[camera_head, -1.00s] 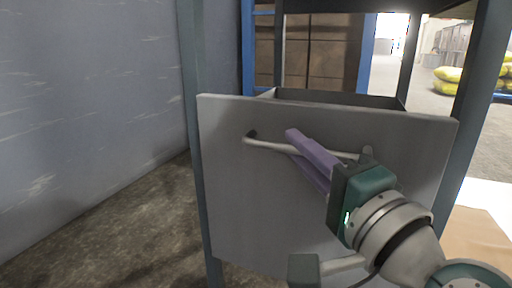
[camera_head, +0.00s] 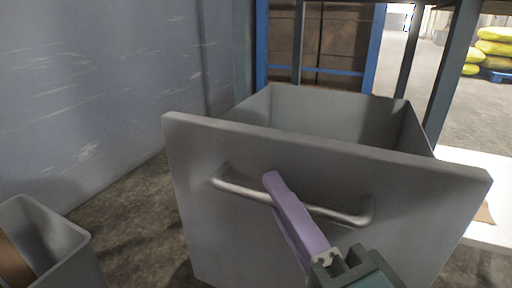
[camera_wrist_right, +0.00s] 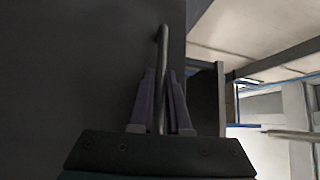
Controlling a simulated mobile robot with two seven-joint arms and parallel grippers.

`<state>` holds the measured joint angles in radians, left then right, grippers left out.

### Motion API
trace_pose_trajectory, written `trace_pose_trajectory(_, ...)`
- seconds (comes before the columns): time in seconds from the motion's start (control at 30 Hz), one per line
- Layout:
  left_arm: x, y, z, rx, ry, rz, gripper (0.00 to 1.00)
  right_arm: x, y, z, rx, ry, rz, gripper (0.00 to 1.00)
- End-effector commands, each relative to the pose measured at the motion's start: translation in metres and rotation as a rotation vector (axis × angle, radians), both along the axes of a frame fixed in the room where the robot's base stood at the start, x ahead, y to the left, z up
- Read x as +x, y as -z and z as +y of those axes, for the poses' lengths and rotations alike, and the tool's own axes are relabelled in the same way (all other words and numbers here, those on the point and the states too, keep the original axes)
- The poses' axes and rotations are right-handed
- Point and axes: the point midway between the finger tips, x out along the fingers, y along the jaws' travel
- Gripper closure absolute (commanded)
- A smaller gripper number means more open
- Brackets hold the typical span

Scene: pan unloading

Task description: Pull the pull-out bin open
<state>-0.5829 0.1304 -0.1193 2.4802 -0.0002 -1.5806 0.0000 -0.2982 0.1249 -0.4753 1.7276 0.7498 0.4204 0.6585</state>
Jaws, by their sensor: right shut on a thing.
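The pull-out bin (camera_head: 330,150) is a grey box with a flat front panel (camera_head: 210,235). It stands well out of its frame, and its open inside shows from above. A curved metal handle (camera_head: 345,214) runs across the front panel. My right gripper (camera_head: 285,205), with purple fingers, is shut on the handle near its middle. In the right wrist view the handle (camera_wrist_right: 162,50) passes between the two fingers of the right gripper (camera_wrist_right: 161,105). My left gripper is not in view.
A grey open container (camera_head: 45,240) with something brown inside stands at the lower left. A grey wall (camera_head: 90,90) rises on the left. Dark frame posts (camera_head: 455,75) and a white surface (camera_head: 485,235) are at the right. Yellow sacks (camera_head: 495,48) lie far back.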

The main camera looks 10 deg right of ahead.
Motion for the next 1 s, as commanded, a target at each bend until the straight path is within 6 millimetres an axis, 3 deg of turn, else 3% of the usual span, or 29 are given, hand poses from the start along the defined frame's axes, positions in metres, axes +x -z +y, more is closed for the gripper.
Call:
trace_pose_trajectory(0.23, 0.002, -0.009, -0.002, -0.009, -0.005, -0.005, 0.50, -0.027, -0.001, 0.019, 0.000, -0.001, -0.001, 1.00)
trace_pose_trajectory(0.7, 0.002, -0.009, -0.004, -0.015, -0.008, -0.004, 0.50, -0.033, -0.001, 0.023, -0.001, 0.000, -0.003, 1.00)
trace_pose_trajectory(0.73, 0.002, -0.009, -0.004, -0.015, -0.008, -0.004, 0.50, -0.033, -0.001, 0.023, -0.002, 0.000, -0.004, 0.84)
trace_pose_trajectory(1.0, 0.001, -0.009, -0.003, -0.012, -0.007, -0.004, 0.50, -0.033, 0.000, 0.022, -0.002, 0.000, -0.002, 0.55)
